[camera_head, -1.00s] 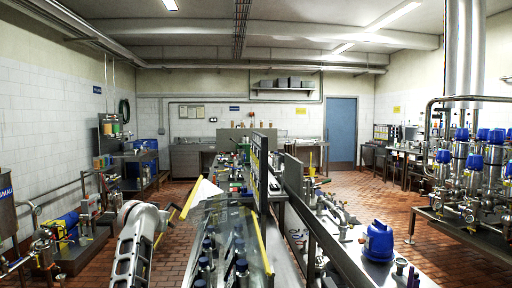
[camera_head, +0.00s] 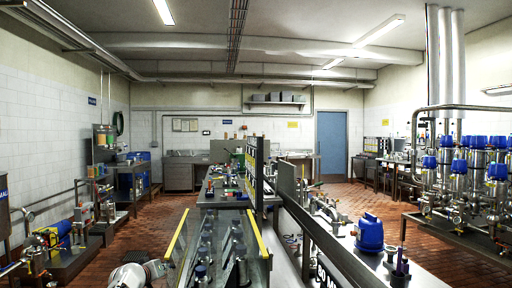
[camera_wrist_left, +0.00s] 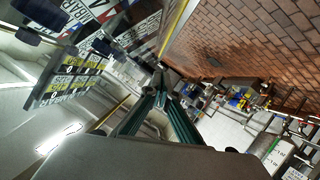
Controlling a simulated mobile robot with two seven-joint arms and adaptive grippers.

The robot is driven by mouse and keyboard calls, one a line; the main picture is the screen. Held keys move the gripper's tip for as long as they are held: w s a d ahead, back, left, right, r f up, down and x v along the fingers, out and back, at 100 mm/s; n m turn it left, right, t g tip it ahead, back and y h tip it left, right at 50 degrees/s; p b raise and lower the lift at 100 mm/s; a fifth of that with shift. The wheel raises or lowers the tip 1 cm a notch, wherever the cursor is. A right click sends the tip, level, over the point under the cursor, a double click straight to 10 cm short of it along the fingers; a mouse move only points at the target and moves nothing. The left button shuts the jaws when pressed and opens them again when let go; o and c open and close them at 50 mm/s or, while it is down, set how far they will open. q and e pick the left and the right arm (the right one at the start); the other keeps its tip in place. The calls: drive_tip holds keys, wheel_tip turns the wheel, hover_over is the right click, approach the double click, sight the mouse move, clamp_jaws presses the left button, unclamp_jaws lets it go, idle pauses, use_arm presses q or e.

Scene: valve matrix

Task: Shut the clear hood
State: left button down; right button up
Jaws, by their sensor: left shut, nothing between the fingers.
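The clear hood (camera_head: 182,258) shows at the bottom middle of the head view, with a yellow strip along its left edge and another at the right. I cannot tell how far the hood is tilted. A pale part of my left arm shows at the bottom edge, left of the hood. My left gripper (camera_wrist_left: 161,78) is shut and empty in the left wrist view, with a yellow strip passing beyond its tips; contact cannot be told. My right gripper is out of view.
A dark upright panel (camera_head: 254,168) stands just behind the hood. A long bench to its right carries a blue-capped unit (camera_head: 369,234) and pipe fittings. Steel valves with blue heads (camera_head: 450,165) stand at the right. Brick floor (camera_head: 150,225) is open left of the hood.

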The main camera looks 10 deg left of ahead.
use_arm(q)
drive_tip(key=shift+w+d+f, duration=0.1)
drive_tip(key=shift+w+d, duration=0.05)
idle(0.3)
idle(0.4)
drive_tip(key=a+r+p+v, duration=0.1)
drive_tip(key=r+p+v, duration=0.1)
drive_tip(key=p+v, duration=0.6)
drive_tip(key=s+d+r, duration=0.1)
drive_tip(key=s, duration=0.2)
drive_tip(key=shift+s+r, duration=0.25)
drive_tip(key=shift+r, duration=0.15)
